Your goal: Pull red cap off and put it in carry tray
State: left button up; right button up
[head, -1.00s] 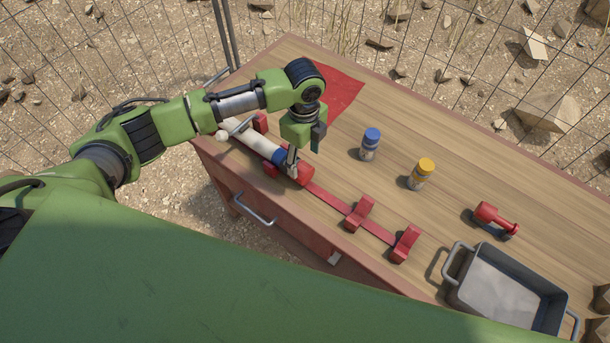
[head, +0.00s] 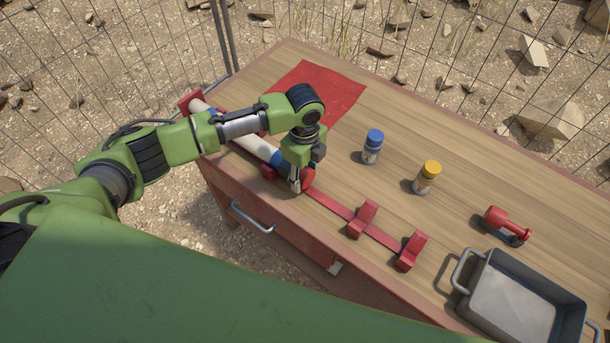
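A long white tube (head: 252,143) with a blue band lies along a red rack on the wooden table. The red cap (head: 308,179) is at the tube's near right end, partly hidden by my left gripper. My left gripper (head: 297,186) points down at the cap, with a finger in front of its near side. The far finger is hidden, so I cannot tell whether it grips the cap. The grey carry tray (head: 462,270), with two handles, is at the lower right and looks empty. My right gripper is not in view.
The red rack (head: 366,213) has empty supports to the right of the cap. A red mat (head: 330,88) lies at the back. Wire fence surrounds the table.

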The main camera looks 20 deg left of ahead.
pick_arm(q)
jog(key=shift+d, duration=0.15)
jog(key=shift+s+d+p, duration=0.3)
jog(key=shift+d+p, duration=0.05)
jog(key=shift+d, duration=0.4)
jog(key=shift+s+d+p, duration=0.25)
jog(key=shift+d+p, duration=0.05)
jog(key=shift+d, duration=0.4)
jog(key=shift+s+d+p, duration=0.3)
jog(key=shift+d+p, duration=0.05)
jog(key=shift+d, duration=0.4)
jog(key=shift+r, duration=0.15)
notch_tip(320, 180, up, 7)
jog(key=p, duration=0.7)
jog(key=shift+p, duration=0.4)
jog(key=shift+r, duration=0.1)
